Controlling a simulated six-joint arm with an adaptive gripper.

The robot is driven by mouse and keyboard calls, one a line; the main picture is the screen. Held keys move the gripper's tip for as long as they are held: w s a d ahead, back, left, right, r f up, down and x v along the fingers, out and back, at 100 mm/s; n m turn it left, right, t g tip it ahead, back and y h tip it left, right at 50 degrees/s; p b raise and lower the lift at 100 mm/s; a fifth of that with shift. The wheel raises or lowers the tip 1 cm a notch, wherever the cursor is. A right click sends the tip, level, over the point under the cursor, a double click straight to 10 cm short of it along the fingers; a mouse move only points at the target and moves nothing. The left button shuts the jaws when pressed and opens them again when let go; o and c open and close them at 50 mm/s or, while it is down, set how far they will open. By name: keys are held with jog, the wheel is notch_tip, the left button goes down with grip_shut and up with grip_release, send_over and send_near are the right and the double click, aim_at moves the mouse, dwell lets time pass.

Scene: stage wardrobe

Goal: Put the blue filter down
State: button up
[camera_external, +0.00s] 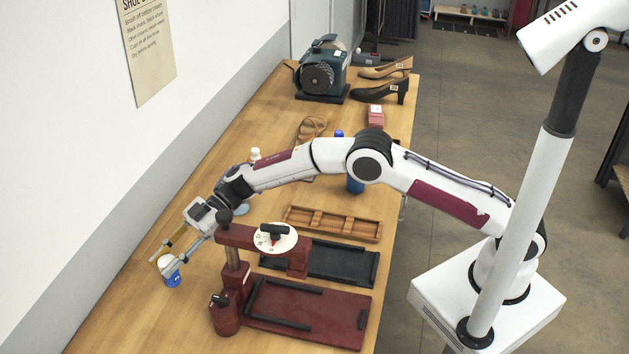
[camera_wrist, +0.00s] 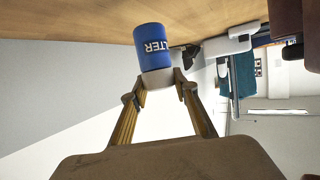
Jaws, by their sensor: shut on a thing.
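The blue filter (camera_external: 172,278) is a short blue cylinder with a pale upper part, at the left of the bench in the external view. In the wrist view the filter (camera_wrist: 152,45) shows white lettering, its end toward the wooden tabletop. My gripper (camera_external: 170,257) is shut on the pale part of the filter, with a finger on each side; the fingers also show in the wrist view (camera_wrist: 158,90). The filter is roughly upright, its blue end down. I cannot tell whether it touches the wooden bench (camera_external: 120,312) or hangs just above it.
A dark red press stand (camera_external: 233,270) with a base plate is right of the filter. Beyond are a black tray (camera_external: 345,262), a wooden compartment tray (camera_external: 335,222), a blue bottle (camera_external: 355,185), shoes (camera_external: 380,92) and a grinder (camera_external: 322,68). The bench's front left is clear.

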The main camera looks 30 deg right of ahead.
jog(key=shift+f, duration=0.1)
jog(key=shift+f, duration=1.75)
jog(key=shift+f, duration=0.1)
jog(key=o, duration=1.1)
jog(key=shift+o, duration=0.2)
jog(key=shift+v, duration=1.1)
jog(key=v, duration=1)
jog(key=shift+w+a, duration=0.1)
jog(key=shift+w, duration=0.05)
